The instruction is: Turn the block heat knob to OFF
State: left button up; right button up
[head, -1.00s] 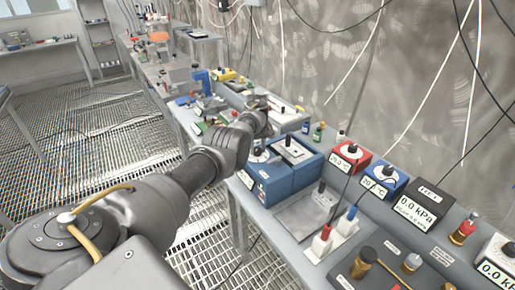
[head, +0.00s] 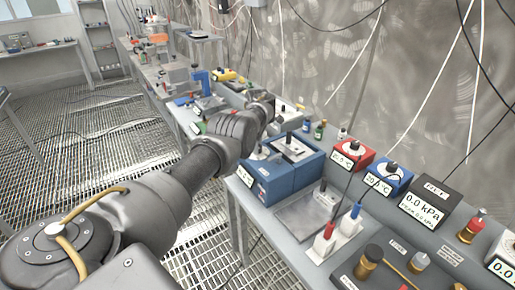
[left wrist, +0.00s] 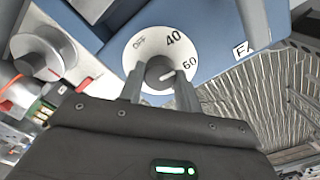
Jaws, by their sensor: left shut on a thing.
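The block heat knob (left wrist: 160,74) is a grey knob on a white dial marked OFF, 40 and 60. Its white pointer line points right, close to the 60 mark. The dial is on the front of a blue block heater (head: 283,178), which stands on the bench in the head view. My left gripper (left wrist: 159,92) is shut on the knob, with one finger on each side. In the head view my left arm hides the knob and the fingertips. My right gripper does not show.
Another knob with a red pointer (left wrist: 40,53) is at the left of the left wrist view. A grey plate (head: 307,215), red and blue meters (head: 352,157) and a pressure display (head: 428,203) stand to the right. The grated floor at left is mostly clear.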

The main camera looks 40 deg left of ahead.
pick_arm(q)
jog(key=n+b, duration=0.2)
jog(key=n, duration=0.2)
jog(key=shift+f+n, duration=0.1)
jog(key=shift+n, duration=0.2)
jog(key=n+b, duration=0.1)
jog(key=n, duration=0.3)
jog(key=shift+n, duration=0.3)
jog(key=n+b, duration=0.1)
jog(key=n, duration=0.3)
jog(key=shift+n, duration=0.3)
jog(key=n+b, duration=0.1)
jog(key=n, duration=0.3)
jog(key=shift+n, duration=0.7)
jog(key=o, duration=1)
jog(key=shift+c, duration=0.2)
notch_tip(320, 180, up, 11)
jog(key=b, duration=0.1)
